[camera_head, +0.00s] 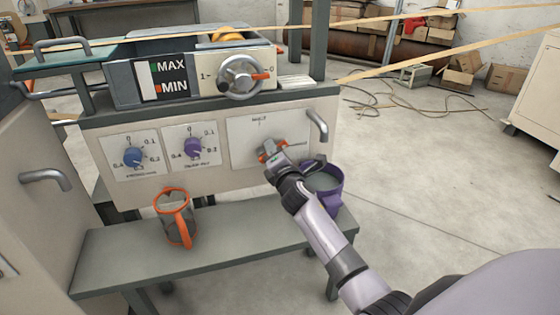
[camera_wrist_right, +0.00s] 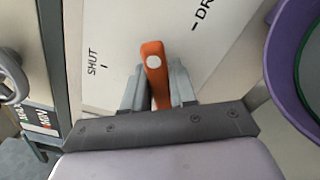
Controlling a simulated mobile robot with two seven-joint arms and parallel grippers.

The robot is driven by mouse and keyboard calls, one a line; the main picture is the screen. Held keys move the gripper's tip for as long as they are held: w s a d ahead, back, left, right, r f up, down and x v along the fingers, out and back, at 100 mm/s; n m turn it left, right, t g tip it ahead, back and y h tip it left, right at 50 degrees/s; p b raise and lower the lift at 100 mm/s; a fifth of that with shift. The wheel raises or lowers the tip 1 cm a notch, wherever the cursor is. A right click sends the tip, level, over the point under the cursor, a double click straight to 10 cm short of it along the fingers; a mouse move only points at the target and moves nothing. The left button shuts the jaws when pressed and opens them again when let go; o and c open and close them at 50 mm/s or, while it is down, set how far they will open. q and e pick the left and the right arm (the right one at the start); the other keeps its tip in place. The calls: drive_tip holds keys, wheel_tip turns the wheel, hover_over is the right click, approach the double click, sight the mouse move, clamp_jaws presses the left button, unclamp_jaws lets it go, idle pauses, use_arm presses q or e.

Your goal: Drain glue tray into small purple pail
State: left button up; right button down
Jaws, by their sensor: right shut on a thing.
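The glue tray (camera_head: 123,85) is a grey box with a MAX/MIN gauge, on top of the machine. Below it, a white panel carries a drain valve with an orange lever (camera_wrist_right: 154,68). My right gripper (camera_head: 272,152) is shut on this lever, with a finger on each side in the right wrist view (camera_wrist_right: 157,88). The lever points between the SHUT mark and the partly cut-off DR… mark. The small purple pail (camera_head: 336,199) is just right of my right gripper, partly hidden by my arm; its rim also shows in the right wrist view (camera_wrist_right: 277,65). My left gripper is not in view.
An orange-rimmed jug (camera_head: 174,216) stands on the grey bench (camera_head: 120,262) below the machine. Handles stick out nearby. Open floor lies to the right.

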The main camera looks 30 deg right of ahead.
sight(260, 141)
drive_tip(key=shift+a+r+n, duration=0.2)
drive_tip(key=shift+r+n, duration=0.1)
drive_tip(key=shift+n, duration=0.7)
drive_tip(key=n, duration=0.1)
drive_tip(key=n+p, duration=0.1)
drive_tip(key=shift+w+a+r+n, duration=0.15)
drive_tip(key=shift+a+r+n, duration=0.15)
drive_tip(key=shift+r, duration=0.05)
drive_tip(key=n+p, duration=0.1)
drive_tip(key=n, duration=0.1)
drive_tip(key=shift+a+r+n+p, duration=0.2)
drive_tip(key=shift+a+n+p, duration=0.1)
drive_tip(key=shift+n+p, duration=0.1)
drive_tip(key=shift+w+a+n+p, duration=0.15)
drive_tip(key=shift+a+n+p, duration=0.15)
drive_tip(key=shift+n+p, duration=0.55)
drive_tip(key=shift+a+n, duration=0.25)
drive_tip(key=shift+n, duration=0.8)
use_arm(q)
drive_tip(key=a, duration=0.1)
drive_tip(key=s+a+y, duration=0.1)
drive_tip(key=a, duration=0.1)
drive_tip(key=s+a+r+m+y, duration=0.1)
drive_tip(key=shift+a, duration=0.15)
use_arm(e)
drive_tip(key=shift+a+n, duration=0.1)
drive_tip(key=shift+n, duration=0.2)
